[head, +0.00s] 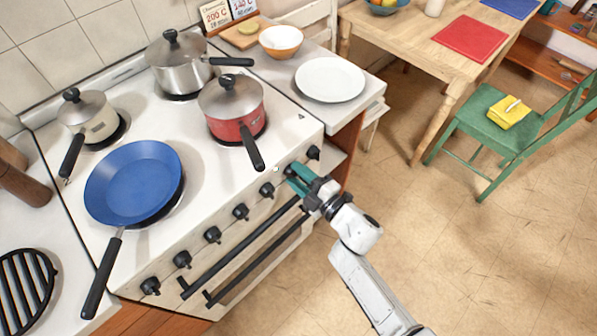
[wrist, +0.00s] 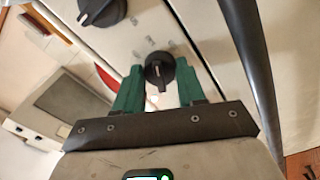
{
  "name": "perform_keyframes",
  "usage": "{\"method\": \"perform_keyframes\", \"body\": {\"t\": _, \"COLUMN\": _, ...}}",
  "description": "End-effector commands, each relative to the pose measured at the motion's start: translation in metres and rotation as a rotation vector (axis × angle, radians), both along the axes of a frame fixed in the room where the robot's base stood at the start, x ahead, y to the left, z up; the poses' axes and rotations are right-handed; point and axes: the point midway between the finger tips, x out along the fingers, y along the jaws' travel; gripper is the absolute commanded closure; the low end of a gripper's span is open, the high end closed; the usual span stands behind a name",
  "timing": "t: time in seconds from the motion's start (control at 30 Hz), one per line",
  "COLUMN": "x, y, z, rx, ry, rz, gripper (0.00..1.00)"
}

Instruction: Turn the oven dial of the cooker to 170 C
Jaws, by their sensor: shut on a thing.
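The white cooker (head: 215,155) has a row of several black dials along its front. My gripper (head: 292,176) has green fingers and is at the right part of this row. In the wrist view my gripper (wrist: 160,80) is shut on a black dial (wrist: 158,72), with one finger on each side. A pale mark shows on the dial's lower part. In the head view the fingers mostly cover this dial. Another dial (head: 313,152) is just to its right, and one (head: 267,189) is to its left. I cannot read any scale around the held dial.
The red pot's handle (head: 253,154) sticks out near my gripper. The oven handle bar (head: 240,250) runs below the dials. Cards reading 200 C and 140 C (head: 228,12) stand behind.

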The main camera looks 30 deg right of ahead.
Motion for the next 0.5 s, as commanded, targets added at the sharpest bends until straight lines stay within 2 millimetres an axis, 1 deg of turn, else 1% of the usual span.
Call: {"method": "perform_keyframes", "body": {"t": 0.5, "x": 0.0000, "y": -0.0016, "z": 0.0005, "rx": 0.451, "ry": 0.150, "rz": -0.005, "gripper": 0.91}}
